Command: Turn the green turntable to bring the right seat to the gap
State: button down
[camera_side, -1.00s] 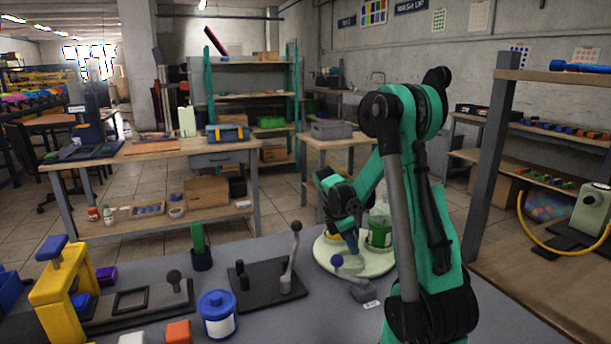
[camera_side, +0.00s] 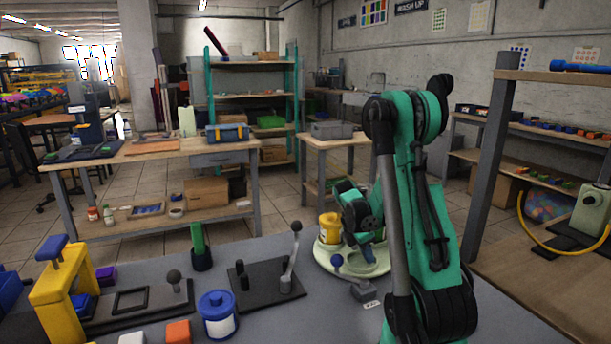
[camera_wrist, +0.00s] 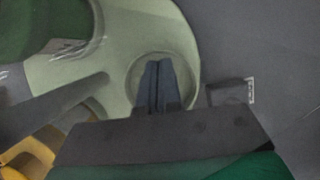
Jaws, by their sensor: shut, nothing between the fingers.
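The pale green turntable (camera_side: 322,252) is a round disc on the grey table, right of centre in the side view. It fills much of the upper left of the wrist view (camera_wrist: 120,45). A yellow container (camera_side: 329,230) stands at its left side. A green container (camera_wrist: 35,25) shows at the upper left of the wrist view and is hidden in the side view. My gripper (camera_wrist: 158,88) is shut and empty, its fingertips over a round seat (camera_wrist: 133,78) of the turntable. I cannot tell whether they touch it.
The table's front right is clear.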

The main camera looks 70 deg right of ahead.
dwell(0.3)
jog(key=s+a+v, duration=0.1)
jog(key=v, duration=0.9)
jog(key=m+g+y, duration=0.1)
jog(key=m+y, duration=0.1)
jog(key=m, duration=0.5)
send_near(345, 259)
jog(key=w+r, duration=0.2)
jog(key=w, duration=0.3)
jog(key=x, duration=0.9)
jog(key=shift+d+f, duration=0.15)
jog(key=shift+f, duration=0.05)
jog(key=shift+s+d, duration=0.1)
jog(key=shift+s, duration=1.15)
jog(key=shift+s+d, duration=0.1)
jog(key=shift+s, duration=0.65)
jog(key=shift+s+n+h, duration=0.2)
jog(key=shift+n, duration=0.55)
jog(key=shift+s+n+h, duration=0.2)
jog(key=shift+s+n, duration=0.05)
jog(key=shift+n, duration=0.5)
jog(key=shift+s, duration=0.45)
jog(key=shift+s+n+t+h, duration=0.4)
jog(key=shift+s+n, duration=0.25)
jog(key=shift+n, duration=0.55)
